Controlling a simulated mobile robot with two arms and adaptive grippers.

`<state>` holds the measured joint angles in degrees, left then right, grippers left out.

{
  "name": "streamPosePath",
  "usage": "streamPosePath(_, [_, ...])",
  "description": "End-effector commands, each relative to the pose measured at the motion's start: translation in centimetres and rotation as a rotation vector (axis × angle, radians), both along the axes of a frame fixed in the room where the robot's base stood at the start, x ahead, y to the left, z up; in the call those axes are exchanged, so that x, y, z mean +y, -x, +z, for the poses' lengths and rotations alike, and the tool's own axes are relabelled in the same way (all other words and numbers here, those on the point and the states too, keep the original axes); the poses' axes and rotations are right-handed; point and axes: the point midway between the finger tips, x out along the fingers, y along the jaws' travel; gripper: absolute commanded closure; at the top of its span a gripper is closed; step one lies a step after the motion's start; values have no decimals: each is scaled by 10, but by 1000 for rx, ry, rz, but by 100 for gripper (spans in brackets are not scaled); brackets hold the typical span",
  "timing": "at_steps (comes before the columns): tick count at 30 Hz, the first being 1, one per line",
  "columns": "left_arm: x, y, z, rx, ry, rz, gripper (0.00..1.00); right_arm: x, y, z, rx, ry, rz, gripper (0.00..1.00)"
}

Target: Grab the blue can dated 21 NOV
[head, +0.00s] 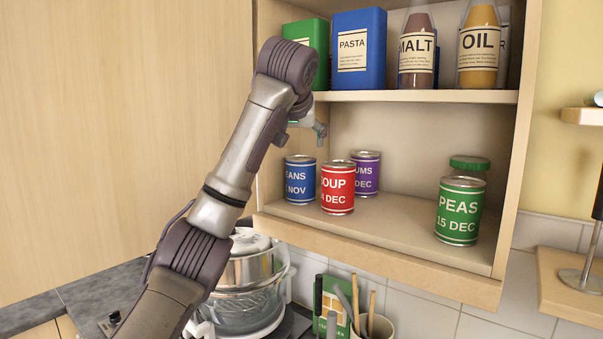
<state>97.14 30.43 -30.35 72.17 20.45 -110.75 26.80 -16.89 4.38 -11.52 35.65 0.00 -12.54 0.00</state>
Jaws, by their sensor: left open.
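The blue can (300,182) stands upright at the left of the lower cupboard shelf. Its label reads "EANS" and "NOV"; the start of each line, with the day, is turned out of sight. My left gripper (319,133) is open and empty, above and slightly right of the blue can, apart from it and below the upper shelf. It is small and partly hidden behind my wrist. My right gripper is not in view.
A red can (338,188) stands close right of the blue can, with a purple can (366,173) behind. A green PEAS can (460,211) stands farther right. The upper shelf (430,97) holds boxes and bottles. The lower shelf's middle (400,211) is clear.

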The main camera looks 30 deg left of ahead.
Motion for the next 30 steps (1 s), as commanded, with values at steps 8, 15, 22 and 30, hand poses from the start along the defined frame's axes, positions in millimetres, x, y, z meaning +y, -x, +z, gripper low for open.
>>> streamPosePath(8, [17,-27,-23,1,0,3,19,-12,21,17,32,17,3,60])
streamPosePath(15, [24,-42,-36,5,0,3,19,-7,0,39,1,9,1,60])
streamPosePath(22, [35,-62,-57,1,0,4,19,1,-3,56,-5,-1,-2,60])
streamPosePath(30, [36,-64,-62,-1,0,2,19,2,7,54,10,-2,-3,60])
